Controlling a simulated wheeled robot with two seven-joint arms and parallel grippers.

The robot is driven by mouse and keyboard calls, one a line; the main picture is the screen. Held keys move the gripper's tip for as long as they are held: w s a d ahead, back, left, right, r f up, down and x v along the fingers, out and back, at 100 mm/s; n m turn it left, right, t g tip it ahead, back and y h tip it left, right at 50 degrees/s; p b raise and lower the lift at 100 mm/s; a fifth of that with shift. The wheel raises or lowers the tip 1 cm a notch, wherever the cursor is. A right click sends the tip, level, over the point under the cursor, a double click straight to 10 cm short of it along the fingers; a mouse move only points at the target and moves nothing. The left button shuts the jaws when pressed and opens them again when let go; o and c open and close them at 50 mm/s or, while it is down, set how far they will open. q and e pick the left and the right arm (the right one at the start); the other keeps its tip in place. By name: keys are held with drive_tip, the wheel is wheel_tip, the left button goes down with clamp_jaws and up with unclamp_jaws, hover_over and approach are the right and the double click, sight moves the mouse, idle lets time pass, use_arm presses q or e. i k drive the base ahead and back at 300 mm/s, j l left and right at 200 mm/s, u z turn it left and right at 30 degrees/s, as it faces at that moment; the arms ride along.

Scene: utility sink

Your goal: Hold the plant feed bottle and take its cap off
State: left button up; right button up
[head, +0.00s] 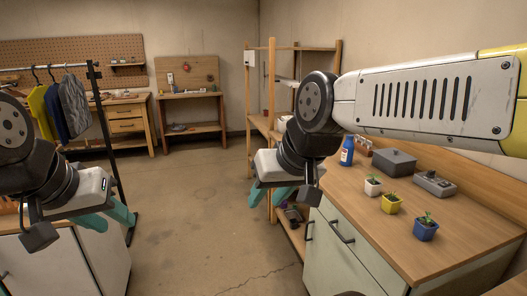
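A blue bottle (347,151) with a pale label stands upright on the wooden counter at the right, towards its back left end. It looks like the plant feed bottle; its cap is too small to make out clearly. My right gripper (282,202) has teal fingers spread apart and empty. It hangs in front of the shelf, to the left of the bottle and apart from it. My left gripper (116,225) is at the far left, over the floor side of a white cabinet. Its teal fingers look apart and empty.
A clothes rack (107,150) stands left. The floor between is clear.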

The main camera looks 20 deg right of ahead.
sight(348, 147)
drive_tip(key=i+z, duration=0.3)
drive_tip(key=i, duration=0.15)
drive_tip(key=i+j+z, duration=0.25)
drive_tip(key=i, duration=0.15)
drive_tip(key=i+l+z, duration=0.15)
drive_tip(key=i+z, duration=0.7)
drive_tip(key=i+j+z, duration=0.1)
drive_tip(key=i+z, duration=0.35)
drive_tip(key=k, duration=0.05)
